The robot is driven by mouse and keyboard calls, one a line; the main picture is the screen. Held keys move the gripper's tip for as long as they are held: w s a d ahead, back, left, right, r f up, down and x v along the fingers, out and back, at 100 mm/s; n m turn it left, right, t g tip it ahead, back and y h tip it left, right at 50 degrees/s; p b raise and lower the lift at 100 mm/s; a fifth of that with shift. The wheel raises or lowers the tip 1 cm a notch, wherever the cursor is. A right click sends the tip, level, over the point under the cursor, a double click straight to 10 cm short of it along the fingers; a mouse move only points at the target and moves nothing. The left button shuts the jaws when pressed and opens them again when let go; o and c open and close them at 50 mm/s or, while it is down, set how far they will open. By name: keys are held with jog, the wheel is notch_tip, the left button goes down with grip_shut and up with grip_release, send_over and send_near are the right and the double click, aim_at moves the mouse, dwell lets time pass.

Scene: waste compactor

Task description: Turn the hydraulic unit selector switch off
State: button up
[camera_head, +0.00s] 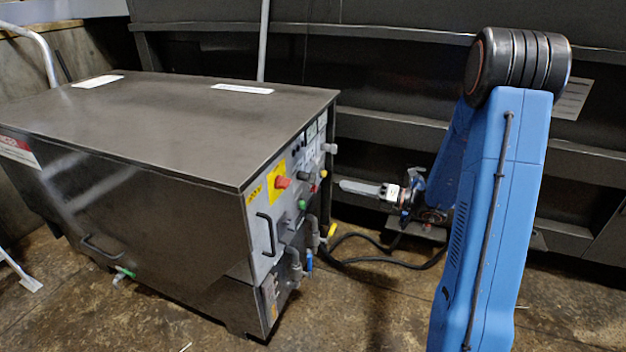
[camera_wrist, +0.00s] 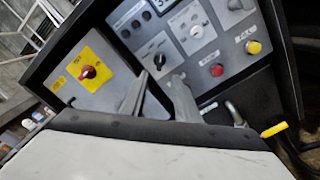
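The hydraulic unit (camera_head: 190,115) is a large dark metal box with a control panel on its right end. In the wrist view, a black selector switch (camera_wrist: 160,60) sits on a grey plate in the panel's middle. A red rotary knob (camera_wrist: 88,72) on a yellow plate is to its left, and a pale selector knob (camera_wrist: 197,31) is to its upper right. The labels are too small to read. My gripper (camera_wrist: 160,80) is open and empty, its fingertips just below the black switch in the picture. In the head view my gripper (camera_head: 345,186) points left at the panel, apparently short of it.
A red button (camera_wrist: 217,70) and a yellow button (camera_wrist: 253,47) lie right of my fingers. A black handle (camera_head: 266,233) and pipe fittings (camera_head: 314,230) stick out from the panel end. Black hoses (camera_head: 380,258) run over the floor behind. Floor in front is mostly clear.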

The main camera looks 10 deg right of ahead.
aim_at(313, 177)
jog(key=x, duration=1.3)
jog(key=c, duration=0.7)
